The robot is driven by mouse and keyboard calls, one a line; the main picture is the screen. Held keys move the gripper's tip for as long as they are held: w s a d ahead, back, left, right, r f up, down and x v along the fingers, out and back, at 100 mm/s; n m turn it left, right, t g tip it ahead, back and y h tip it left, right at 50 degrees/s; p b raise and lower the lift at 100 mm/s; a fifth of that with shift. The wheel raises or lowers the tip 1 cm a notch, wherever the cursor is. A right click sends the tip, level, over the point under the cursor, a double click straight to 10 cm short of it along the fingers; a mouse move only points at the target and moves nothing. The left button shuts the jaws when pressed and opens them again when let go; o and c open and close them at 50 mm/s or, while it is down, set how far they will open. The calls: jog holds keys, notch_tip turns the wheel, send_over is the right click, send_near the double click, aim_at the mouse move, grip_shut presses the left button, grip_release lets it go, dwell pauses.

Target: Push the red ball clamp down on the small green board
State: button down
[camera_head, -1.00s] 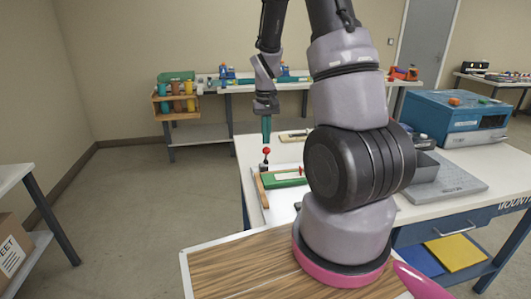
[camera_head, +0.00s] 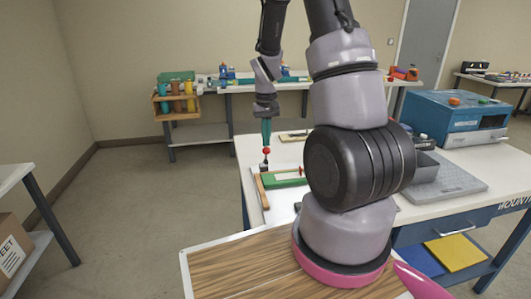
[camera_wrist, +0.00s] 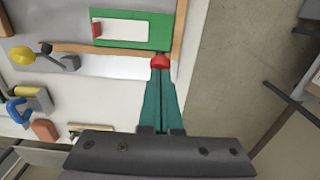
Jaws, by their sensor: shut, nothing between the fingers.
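The red ball clamp (camera_head: 266,151) stands at the left end of the small green board (camera_head: 288,180) on the white table. In the wrist view the red ball (camera_wrist: 160,61) is right at the tips of my gripper (camera_wrist: 161,76), near the corner of the green board (camera_wrist: 152,40). My gripper (camera_head: 266,144) points straight down above the ball, its teal fingers closed together and holding nothing. The tips appear to touch the top of the ball. The clamp's base is partly hidden. A white card and a small red piece (camera_wrist: 97,28) lie on the green board.
A wooden strip (camera_head: 262,191) edges the board. In the wrist view a yellow knob (camera_wrist: 22,56), a blue clamp (camera_wrist: 17,109) and an orange block (camera_wrist: 45,130) lie to the left. A blue machine (camera_head: 450,118) stands at the table's right. Floor is open to the left.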

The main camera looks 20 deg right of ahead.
jog(key=shift+f, duration=0.2)
jog(key=shift+s+a+f, duration=0.1)
jog(key=shift+s+f, duration=0.5)
jog(key=shift+f, duration=0.05)
jog(key=shift+w+f, duration=0.1)
jog(key=shift+f, duration=0.35)
jog(key=shift+r, duration=0.1)
jog(key=shift+s+r, duration=0.2)
jog(key=shift+r, duration=3.8)
jog(key=shift+r, duration=0.1)
